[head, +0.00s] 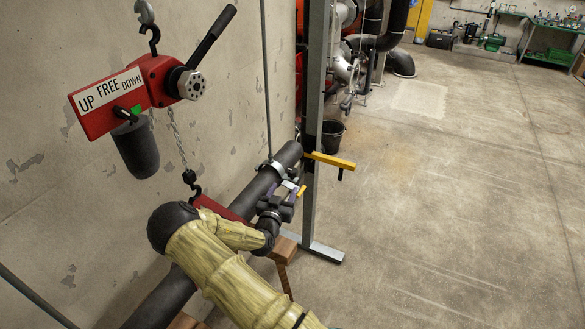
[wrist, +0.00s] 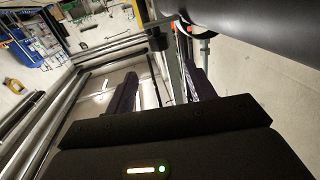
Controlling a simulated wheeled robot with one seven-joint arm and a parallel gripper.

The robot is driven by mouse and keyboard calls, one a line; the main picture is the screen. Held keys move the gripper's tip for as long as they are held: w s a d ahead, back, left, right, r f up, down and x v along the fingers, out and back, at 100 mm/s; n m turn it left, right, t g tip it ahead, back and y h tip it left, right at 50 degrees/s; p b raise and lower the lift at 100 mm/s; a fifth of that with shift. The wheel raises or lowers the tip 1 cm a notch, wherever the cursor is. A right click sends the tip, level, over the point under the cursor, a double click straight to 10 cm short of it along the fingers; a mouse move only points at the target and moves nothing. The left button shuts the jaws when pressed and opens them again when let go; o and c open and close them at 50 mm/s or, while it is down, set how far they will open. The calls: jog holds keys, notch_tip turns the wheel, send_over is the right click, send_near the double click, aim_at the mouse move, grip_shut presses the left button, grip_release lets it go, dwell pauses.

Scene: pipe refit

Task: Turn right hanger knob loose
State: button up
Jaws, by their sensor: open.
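A dark pipe (head: 165,296) runs diagonally along the wall. It also crosses the top right of the wrist view (wrist: 255,22). A metal hanger clamp (head: 270,165) on a thin rod (head: 265,80) grips its far end. My gripper (head: 285,197) is beside the pipe, just nearer than that clamp. In the wrist view its two dark fingers (wrist: 160,72) stand apart, with nothing clearly between them. A small yellow-orange piece (head: 301,190) shows at the fingertips; I cannot tell whether it is the knob. No hanger knob can be clearly made out.
A red hoist (head: 155,75) marked UP FREE DOWN hangs at the left, its chain (head: 178,140) reaching toward the pipe. A steel post (head: 316,110) with a yellow bar (head: 330,160) stands just beyond my gripper. A black bucket (head: 332,133) is behind. The floor at right is open.

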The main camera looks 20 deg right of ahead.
aim_at(291, 174)
jog(key=p+x, duration=0.3)
jog(key=x, duration=0.8)
jog(key=shift+w+d, duration=0.15)
jog(key=shift+d, duration=0.05)
jog(key=c, duration=0.9)
jog(key=shift+c, duration=0.2)
